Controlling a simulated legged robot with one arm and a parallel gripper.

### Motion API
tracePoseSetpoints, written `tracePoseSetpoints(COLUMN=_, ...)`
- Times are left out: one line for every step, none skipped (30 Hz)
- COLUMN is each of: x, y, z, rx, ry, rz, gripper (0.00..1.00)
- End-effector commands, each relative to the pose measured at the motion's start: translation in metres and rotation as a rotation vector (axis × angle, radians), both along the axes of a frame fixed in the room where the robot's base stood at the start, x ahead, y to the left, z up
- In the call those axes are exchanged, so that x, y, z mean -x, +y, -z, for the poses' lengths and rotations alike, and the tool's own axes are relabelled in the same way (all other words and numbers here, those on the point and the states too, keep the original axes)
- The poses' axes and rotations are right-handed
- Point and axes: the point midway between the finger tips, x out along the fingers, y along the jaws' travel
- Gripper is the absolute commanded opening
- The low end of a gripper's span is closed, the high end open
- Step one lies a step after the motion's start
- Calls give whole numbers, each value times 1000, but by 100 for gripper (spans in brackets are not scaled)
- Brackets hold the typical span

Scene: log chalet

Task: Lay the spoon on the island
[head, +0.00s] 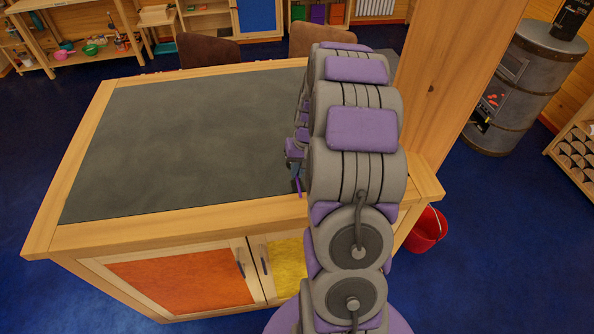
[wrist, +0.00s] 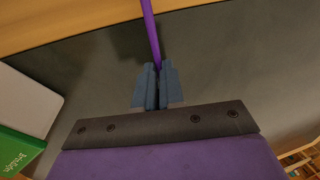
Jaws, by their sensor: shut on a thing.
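My gripper (wrist: 154,80) is shut on the thin purple handle of the spoon (wrist: 150,36) in the wrist view. The handle runs up past the top of that view, so I cannot see the spoon's bowl. In the head view my gripper (head: 295,172) is partly hidden by my arm, with a bit of the purple spoon (head: 298,187) below it. The island (head: 180,140) has a dark grey top with a pale wood border. My gripper is over the top near its front right part. I cannot tell whether the spoon touches the surface.
The left and middle of the top are clear. In the wrist view a green box (wrist: 18,148) with lettering and a white object (wrist: 28,100) lie at the left. Two brown chairs (head: 208,50) stand behind the island. A wooden post (head: 450,80) rises at the right.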

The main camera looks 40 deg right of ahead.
Motion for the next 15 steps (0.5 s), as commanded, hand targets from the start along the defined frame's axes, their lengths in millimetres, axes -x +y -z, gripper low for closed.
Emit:
tracePoseSetpoints(x=0, y=0, z=6, rx=0, ry=0, rz=0, gripper=0)
tracePoseSetpoints(x=0, y=0, z=7, rx=1, ry=0, rz=0, gripper=0)
tracePoseSetpoints(x=0, y=0, z=8, rx=2, ry=-2, rz=0, gripper=0)
tracePoseSetpoints(x=0, y=0, z=8, rx=2, ry=-2, rz=0, gripper=0)
tracePoseSetpoints(x=0, y=0, z=7, rx=2, ry=-2, rz=0, gripper=0)
tracePoseSetpoints(x=0, y=0, z=7, rx=3, ry=-3, rz=0, gripper=0)
tracePoseSetpoints(x=0, y=0, z=7, rx=2, ry=-2, rz=0, gripper=0)
tracePoseSetpoints(x=0, y=0, z=7, rx=2, ry=-2, rz=0, gripper=0)
tracePoseSetpoints(x=0, y=1, z=7, rx=2, ry=-2, rz=0, gripper=0)
tracePoseSetpoints(x=0, y=1, z=8, rx=2, ry=-2, rz=0, gripper=0)
tracePoseSetpoints(x=0, y=1, z=9, rx=2, ry=-2, rz=0, gripper=0)
tracePoseSetpoints(x=0, y=1, z=9, rx=2, ry=-2, rz=0, gripper=9)
tracePoseSetpoints(x=0, y=1, z=9, rx=3, ry=-2, rz=0, gripper=12)
tracePoseSetpoints(x=0, y=1, z=9, rx=3, ry=-2, rz=0, gripper=15)
tracePoseSetpoints(x=0, y=1, z=9, rx=3, ry=-1, rz=-1, gripper=19)
